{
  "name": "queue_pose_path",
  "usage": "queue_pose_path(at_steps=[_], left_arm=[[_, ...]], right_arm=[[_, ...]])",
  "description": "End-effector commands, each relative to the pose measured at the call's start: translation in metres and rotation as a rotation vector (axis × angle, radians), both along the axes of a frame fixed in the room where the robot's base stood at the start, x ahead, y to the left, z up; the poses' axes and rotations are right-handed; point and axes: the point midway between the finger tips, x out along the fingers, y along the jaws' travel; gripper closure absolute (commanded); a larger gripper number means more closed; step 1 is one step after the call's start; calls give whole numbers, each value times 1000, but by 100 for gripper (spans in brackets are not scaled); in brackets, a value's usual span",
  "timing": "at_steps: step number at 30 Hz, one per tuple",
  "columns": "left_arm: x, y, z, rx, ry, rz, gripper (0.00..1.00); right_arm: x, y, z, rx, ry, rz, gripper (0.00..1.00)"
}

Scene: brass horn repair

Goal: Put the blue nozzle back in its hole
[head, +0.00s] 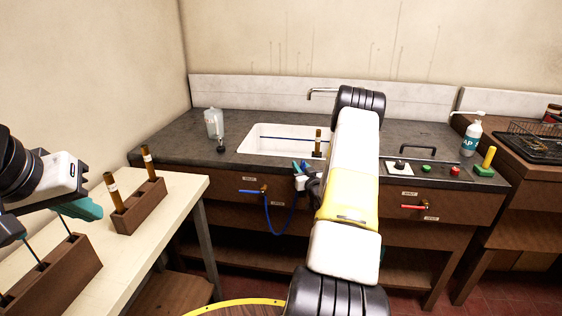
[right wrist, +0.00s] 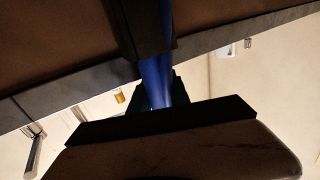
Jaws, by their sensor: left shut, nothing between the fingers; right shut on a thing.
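The blue nozzle is held in my right gripper (head: 301,166), at the front edge of the sink counter. In the right wrist view a blue shaft (right wrist: 156,82) runs between the dark fingers, which are shut on it. A blue hose (head: 271,225) loops down from a blue-handled valve (head: 252,191) on the cabinet front and up towards this gripper. The nozzle's hole cannot be made out; my arm and the counter edge hide part of that area. My left gripper (head: 86,209) is shut and empty, above the pale table at left.
The white sink (head: 262,146) lies behind my right gripper, with a brass tube (head: 318,141) near it. Wooden racks (head: 138,207) with brass tubes stand on the pale table (head: 190,187).

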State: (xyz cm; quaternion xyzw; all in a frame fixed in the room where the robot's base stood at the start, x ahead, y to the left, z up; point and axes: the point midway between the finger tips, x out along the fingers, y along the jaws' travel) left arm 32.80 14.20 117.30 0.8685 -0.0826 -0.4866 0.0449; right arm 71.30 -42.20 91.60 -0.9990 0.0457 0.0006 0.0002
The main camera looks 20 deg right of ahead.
Motion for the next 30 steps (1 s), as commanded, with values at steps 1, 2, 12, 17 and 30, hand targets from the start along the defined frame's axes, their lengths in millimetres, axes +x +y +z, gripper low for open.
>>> queue_pose_path(at_steps=[1, 2, 12, 17, 30], left_arm=[[0, 0, 0, 0, 0, 0, 100], [0, 0, 0, 0, 0, 0, 100], [0, 0, 0, 0, 0, 0, 100], [0, 0, 0, 0, 0, 0, 100], [0, 0, 0, 0, 0, 0, 100]], right_arm=[[0, 0, -1, 0, -1, 0, 100], [0, 0, -2, 0, -1, 0, 100], [0, 0, -6, 0, 1, 0, 100], [0, 0, -1, 0, 1, 0, 100], [0, 0, 17, -1, -1, 0, 100]])
